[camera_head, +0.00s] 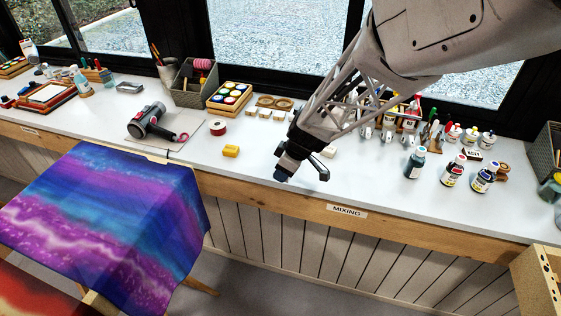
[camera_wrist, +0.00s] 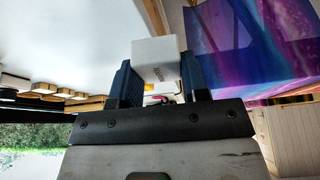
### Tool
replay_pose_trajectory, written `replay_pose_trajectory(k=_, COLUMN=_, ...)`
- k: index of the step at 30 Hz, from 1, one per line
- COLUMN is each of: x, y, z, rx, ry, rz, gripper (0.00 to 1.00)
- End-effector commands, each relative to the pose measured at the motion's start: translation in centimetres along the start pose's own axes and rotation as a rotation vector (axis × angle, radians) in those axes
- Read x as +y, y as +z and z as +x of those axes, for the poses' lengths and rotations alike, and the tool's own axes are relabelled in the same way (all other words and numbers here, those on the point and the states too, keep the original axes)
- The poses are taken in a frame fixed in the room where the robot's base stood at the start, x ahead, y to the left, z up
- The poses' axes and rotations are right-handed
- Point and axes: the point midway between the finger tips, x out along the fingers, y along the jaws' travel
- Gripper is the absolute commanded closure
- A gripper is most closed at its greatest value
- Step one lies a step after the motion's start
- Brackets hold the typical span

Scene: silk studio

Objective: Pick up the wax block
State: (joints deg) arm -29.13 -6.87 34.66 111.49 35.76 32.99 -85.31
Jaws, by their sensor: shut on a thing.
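The wax block (camera_wrist: 158,55), a white block with small grey print on its side, sits between the two blue fingers of my gripper (camera_wrist: 160,82) in the wrist view. The fingers are shut on it, one on each side. In the head view my gripper (camera_head: 284,174) is over the front part of the white bench, above the "MIXING" label side. From there I cannot clearly make out the held block. I cannot tell how far it is above the bench.
A small white block (camera_head: 328,151) shows just right of my gripper. Ink bottles (camera_head: 415,162) stand at right. Dyed silk (camera_head: 105,220) hangs in front at left.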

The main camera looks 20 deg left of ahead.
Motion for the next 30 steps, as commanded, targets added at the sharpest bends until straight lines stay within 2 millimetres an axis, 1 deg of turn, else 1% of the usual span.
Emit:
replay_pose_trajectory(k=3, x=-0.8, y=0.5, z=-0.4, rx=0.000, ry=0.001, rz=0.000, gripper=0.81)
replay_pose_trajectory(k=9, x=-1.6, y=1.1, z=-0.6, rx=0.000, ry=0.000, rz=0.001, gripper=0.81)
replay_pose_trajectory(k=30, x=-1.9, y=1.2, z=-0.8, rx=0.000, ry=0.000, rz=0.001, gripper=0.81)
